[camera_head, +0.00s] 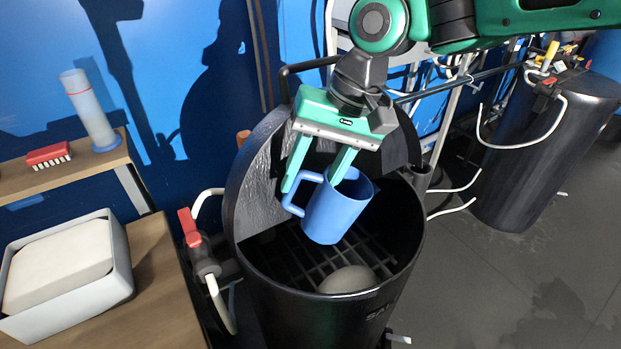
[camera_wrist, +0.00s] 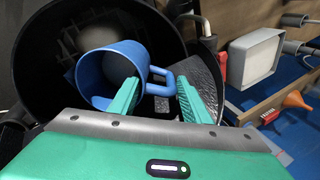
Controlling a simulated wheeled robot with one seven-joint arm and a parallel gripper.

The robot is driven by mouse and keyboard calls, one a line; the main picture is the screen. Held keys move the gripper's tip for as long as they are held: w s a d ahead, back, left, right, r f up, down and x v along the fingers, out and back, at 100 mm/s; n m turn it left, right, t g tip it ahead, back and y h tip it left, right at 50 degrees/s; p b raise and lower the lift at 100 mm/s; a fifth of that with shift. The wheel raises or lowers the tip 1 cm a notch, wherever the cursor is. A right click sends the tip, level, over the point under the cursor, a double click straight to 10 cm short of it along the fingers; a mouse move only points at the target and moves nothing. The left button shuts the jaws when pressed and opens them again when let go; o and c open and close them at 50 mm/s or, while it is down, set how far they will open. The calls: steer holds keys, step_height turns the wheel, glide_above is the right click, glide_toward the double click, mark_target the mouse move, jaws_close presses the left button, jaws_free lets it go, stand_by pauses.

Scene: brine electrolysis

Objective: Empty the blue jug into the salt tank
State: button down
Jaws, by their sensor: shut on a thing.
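The blue jug (camera_head: 337,209) hangs inside the mouth of the black salt tank (camera_head: 412,240), above its grating, and looks somewhat tilted. My gripper (camera_head: 311,186) is shut on the jug at its handle side, with one finger at the rim and the other beyond the handle. The wrist view shows the jug (camera_wrist: 112,72) with its handle between the fingers of my gripper (camera_wrist: 160,100). I cannot tell what is in the jug. The tank's lid (camera_head: 255,170) stands open at the back left. A pale rounded mound (camera_head: 348,279) shows low in the tank.
A red-handled valve (camera_head: 190,228) with white pipes is at the tank's left side. Farther left, a wooden bench (camera_head: 160,290) carries a white bin (camera_head: 118,270); a shelf above holds a cylinder (camera_head: 88,110) and a red brush (camera_head: 48,155). Another black tank (camera_head: 530,150) stands right, with clear floor before it.

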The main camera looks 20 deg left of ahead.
steer(key=shift+w+d+r+g+y, duration=0.1)
steer(key=shift+d+r+g+y, duration=0.15)
steer(key=shift+y, duration=0.3)
steer(key=shift+w+d+r+g+y, duration=0.1)
steer(key=shift+r+g+y, duration=0.1)
steer(key=shift+y, duration=0.35)
steer(key=d+y, duration=0.1)
steer(key=y, duration=0.1)
steer(key=d+r+g+y, duration=0.1)
steer(key=w+d+r+y, duration=0.1)
steer(key=y, duration=0.1)
steer(key=shift+r+g+y, duration=0.1)
steer(key=shift+g+y, duration=0.2)
steer(key=shift+g, duration=0.05)
steer(key=shift+w+d+r+g+y, duration=0.35)
steer(key=shift+d+g+y, duration=0.1)
steer(key=shift+d+y, duration=0.75)
steer(key=shift+w+d+r+g+y, duration=0.4)
steer(key=shift+d+y, duration=0.55)
steer(key=shift+y, duration=0.45)
steer(key=shift+w+d+r+g+y, duration=0.35)
steer(key=shift+d+g+y, duration=0.1)
steer(key=shift+d+y, duration=0.75)
steer(key=shift+a, duration=0.1)
stand_by(0.7)
